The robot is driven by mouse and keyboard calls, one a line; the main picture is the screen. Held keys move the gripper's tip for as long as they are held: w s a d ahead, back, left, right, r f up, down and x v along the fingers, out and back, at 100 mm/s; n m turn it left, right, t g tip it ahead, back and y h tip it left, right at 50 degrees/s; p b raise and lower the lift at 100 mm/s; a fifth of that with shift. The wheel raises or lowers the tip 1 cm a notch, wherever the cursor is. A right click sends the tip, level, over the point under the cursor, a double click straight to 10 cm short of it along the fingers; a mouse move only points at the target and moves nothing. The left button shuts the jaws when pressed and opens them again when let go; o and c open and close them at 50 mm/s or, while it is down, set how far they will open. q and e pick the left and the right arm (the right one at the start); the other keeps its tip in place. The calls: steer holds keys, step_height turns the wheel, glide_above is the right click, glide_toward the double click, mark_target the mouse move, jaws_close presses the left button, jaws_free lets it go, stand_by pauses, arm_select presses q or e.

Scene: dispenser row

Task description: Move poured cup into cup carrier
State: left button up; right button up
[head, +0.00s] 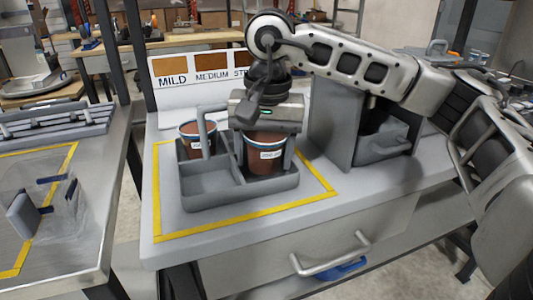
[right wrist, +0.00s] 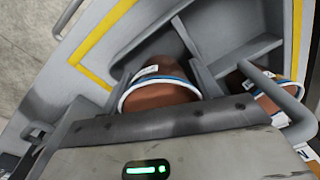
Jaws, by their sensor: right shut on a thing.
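The grey cup carrier (head: 212,194) stands on the counter inside a yellow outline and also shows in the right wrist view (right wrist: 240,47). A brown cup with a white label and blue band (head: 265,158) is in its right-hand part, below my right gripper (head: 266,130). The gripper is shut on this cup near its rim; it also shows in the right wrist view (right wrist: 160,92). Whether its base rests on the carrier floor is hidden. A second brown cup (head: 195,143) sits in the back left compartment. The front left compartment is empty. My left gripper is not in view.
The carrier's upright handle (head: 203,133) rises between the cups. A grey upright housing (head: 334,125) stands close on the right, beneath my right arm. Behind is a board marked MILD and MEDIUM (head: 185,78). A metal table (head: 75,225) stands left, across a gap.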

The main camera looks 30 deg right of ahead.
mark_target(267, 172)
steer(key=o, duration=0.9)
steer(key=f, duration=0.1)
steer(key=s+f, duration=0.1)
steer(key=f, duration=0.1)
steer(key=shift+g, duration=0.4)
steer(key=shift+a+r+p, duration=0.1)
steer(key=shift+r+p, duration=0.3)
arm_select(q)
steer(key=p, duration=0.1)
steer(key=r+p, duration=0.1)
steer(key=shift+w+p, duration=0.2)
steer(key=shift+p, duration=0.1)
arm_select(e)
steer(key=r, duration=0.8)
steer(key=w+r, duration=0.1)
steer(key=r, duration=0.3)
steer(key=shift+r, duration=0.35)
